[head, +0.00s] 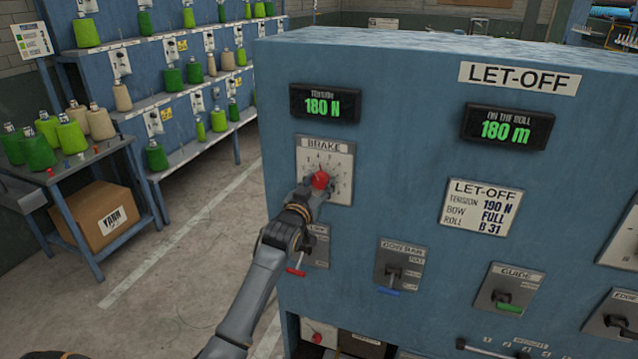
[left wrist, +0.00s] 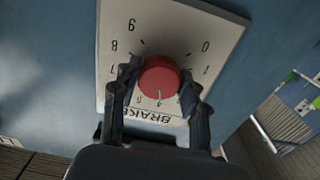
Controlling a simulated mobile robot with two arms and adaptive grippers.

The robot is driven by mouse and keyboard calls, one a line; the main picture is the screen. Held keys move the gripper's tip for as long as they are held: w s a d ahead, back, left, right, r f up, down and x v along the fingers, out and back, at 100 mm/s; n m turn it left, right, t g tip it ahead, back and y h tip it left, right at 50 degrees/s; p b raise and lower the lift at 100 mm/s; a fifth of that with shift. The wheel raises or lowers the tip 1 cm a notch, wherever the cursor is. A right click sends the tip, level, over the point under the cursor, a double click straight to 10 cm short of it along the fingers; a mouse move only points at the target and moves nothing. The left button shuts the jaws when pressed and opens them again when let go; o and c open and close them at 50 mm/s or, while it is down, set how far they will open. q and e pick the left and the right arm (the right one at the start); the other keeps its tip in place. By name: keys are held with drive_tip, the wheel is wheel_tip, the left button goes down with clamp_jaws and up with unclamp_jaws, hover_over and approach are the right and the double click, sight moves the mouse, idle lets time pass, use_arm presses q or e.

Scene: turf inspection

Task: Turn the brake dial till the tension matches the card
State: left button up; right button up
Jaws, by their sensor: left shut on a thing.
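The red brake dial (head: 320,180) sits on a white plate marked BRAKE (head: 339,160) on the front of the blue let-off cabinet. In the left wrist view the dial (left wrist: 159,77) is between the two dark fingers, and its white mark points between about 4 and 5. My left gripper (head: 313,186) is shut on the dial. The tension display (head: 324,104) above it reads 180 N. The let-off card (head: 481,207) to the right reads tension 190 N, bow full, roll B 31. My right gripper is not in view.
A lever with a red handle (head: 297,271) is just below my left gripper. A blue-handled lever (head: 389,291) and a green-handled guide lever (head: 508,308) are lower right. The on-the-roll display (head: 507,127) reads 180 m. A yarn table (head: 92,155) and open floor lie left.

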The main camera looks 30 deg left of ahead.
use_arm(q)
drive_tip(key=shift+r+m, duration=0.15)
drive_tip(key=shift+m, duration=0.45)
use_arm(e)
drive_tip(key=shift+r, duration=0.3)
use_arm(q)
drive_tip(key=o, duration=1.2)
drive_tip(key=shift+c, duration=0.2)
drive_tip(key=v, duration=1.2)
